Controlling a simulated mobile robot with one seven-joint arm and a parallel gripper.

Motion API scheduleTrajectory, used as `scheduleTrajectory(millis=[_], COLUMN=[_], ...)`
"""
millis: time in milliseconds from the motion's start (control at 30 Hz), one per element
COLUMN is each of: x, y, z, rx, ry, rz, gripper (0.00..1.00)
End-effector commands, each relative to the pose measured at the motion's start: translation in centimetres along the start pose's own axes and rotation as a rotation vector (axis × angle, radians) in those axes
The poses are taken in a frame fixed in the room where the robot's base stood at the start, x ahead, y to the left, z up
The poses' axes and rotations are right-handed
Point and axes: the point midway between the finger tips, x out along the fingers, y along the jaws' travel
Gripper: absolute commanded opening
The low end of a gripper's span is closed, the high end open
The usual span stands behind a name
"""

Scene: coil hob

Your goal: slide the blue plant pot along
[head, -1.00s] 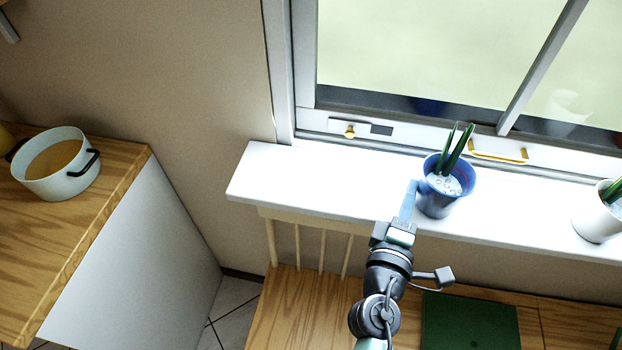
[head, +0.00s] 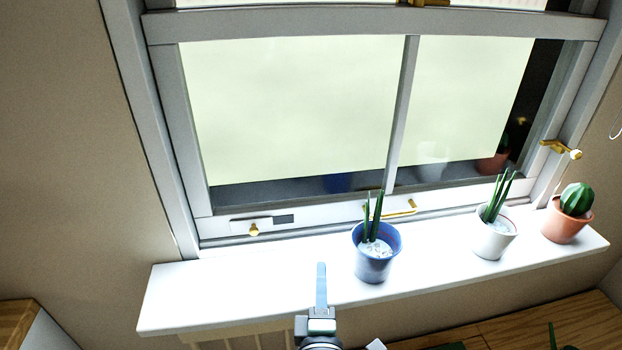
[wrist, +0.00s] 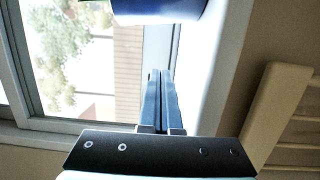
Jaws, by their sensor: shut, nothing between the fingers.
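The blue plant pot (head: 376,262) stands upright on the white windowsill (head: 200,296), with pale pebbles and green spiky leaves in it. Its lower part also shows at the top of the wrist view (wrist: 160,12). My gripper (head: 321,268) is over the sill to the left of the pot, with its blue fingers closed together and empty. A gap shows between the fingers and the pot in the head view. In the wrist view the fingertips (wrist: 161,74) point along the sill's side of the window, apart from the pot.
A white pot (head: 494,238) with a spiky plant and a terracotta pot (head: 566,224) with a cactus stand farther right on the sill. The window frame with brass handles (head: 254,230) runs behind. The sill left of my gripper is clear.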

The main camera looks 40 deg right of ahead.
Motion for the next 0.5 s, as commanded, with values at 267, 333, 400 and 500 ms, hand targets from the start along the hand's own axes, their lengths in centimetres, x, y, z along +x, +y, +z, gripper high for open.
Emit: scheduleTrajectory(millis=[267,333,400,500], x=[-5.6,-6.7,-7.5,-8.5], y=[-0.5,-0.5,-0.4,-0.3], z=[0.2,0.2,0.2,0.2], rx=[-0.003,-0.002,-0.002,-0.003], ry=[0.0,0.0,0.0,-0.001], rz=[-0.003,-0.004,-0.004,-0.003], gripper=[0.0,0.0,0.0,0.0])
